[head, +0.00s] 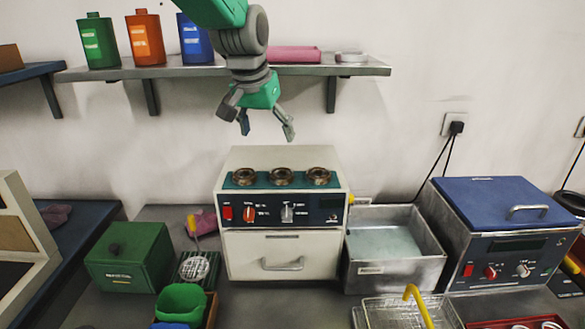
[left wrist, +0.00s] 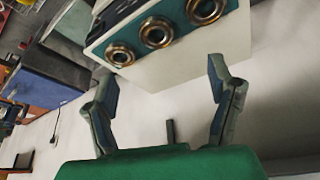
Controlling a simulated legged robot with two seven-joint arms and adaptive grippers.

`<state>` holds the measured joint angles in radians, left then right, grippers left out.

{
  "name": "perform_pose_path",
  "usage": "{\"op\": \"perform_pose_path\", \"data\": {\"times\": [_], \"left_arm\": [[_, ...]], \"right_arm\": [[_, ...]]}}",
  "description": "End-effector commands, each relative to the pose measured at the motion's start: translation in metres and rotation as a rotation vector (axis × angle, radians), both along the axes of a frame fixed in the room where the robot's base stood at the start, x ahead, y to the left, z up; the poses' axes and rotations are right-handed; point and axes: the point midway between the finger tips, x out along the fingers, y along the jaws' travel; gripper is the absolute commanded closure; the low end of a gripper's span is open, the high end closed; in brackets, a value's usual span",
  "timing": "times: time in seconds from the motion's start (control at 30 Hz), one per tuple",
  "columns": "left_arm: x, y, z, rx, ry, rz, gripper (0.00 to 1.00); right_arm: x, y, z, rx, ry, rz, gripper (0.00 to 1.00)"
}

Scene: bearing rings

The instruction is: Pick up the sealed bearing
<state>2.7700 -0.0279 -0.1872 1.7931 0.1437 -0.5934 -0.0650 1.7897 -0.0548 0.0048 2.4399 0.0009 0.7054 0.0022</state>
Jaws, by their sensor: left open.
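Three metal bearing rings lie in a row on a green mat on top of a cream machine: the left ring (head: 243,182), the middle ring (head: 280,182) and the right ring (head: 318,182). I cannot tell which one is sealed. They also show at the top of the left wrist view, with open centres: one ring (left wrist: 111,58), a second ring (left wrist: 145,37) and a third ring (left wrist: 194,17). My left gripper (head: 266,130) hangs above the machine, fingers spread and empty, apart from the rings. It also shows in the left wrist view (left wrist: 160,75). My right gripper is not in view.
A wall shelf (head: 372,68) with bottles (head: 147,45) is behind my left arm. The cream machine (head: 265,257) stands between a green box (head: 130,262) and a metal basin (head: 392,275). A blue-lidded unit (head: 490,203) and a wire basket (head: 385,315) are at right.

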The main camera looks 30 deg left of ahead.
Motion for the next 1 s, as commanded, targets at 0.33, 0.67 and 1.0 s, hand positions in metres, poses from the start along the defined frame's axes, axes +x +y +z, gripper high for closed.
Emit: {"op": "perform_pose_path", "data": {"times": [0.33, 0.67, 1.0], "left_arm": [[0.018, 0.001, -0.048, 0.002, 0.007, -0.001, 0.25], [0.034, 0.007, -0.083, -0.001, 0.003, 0.000, 0.25], [0.049, 0.009, -0.124, 0.001, 0.004, -0.001, 0.25]], "right_arm": [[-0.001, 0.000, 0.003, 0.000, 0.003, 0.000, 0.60], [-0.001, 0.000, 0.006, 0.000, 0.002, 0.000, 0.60], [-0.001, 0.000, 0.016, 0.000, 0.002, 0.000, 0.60]]}}
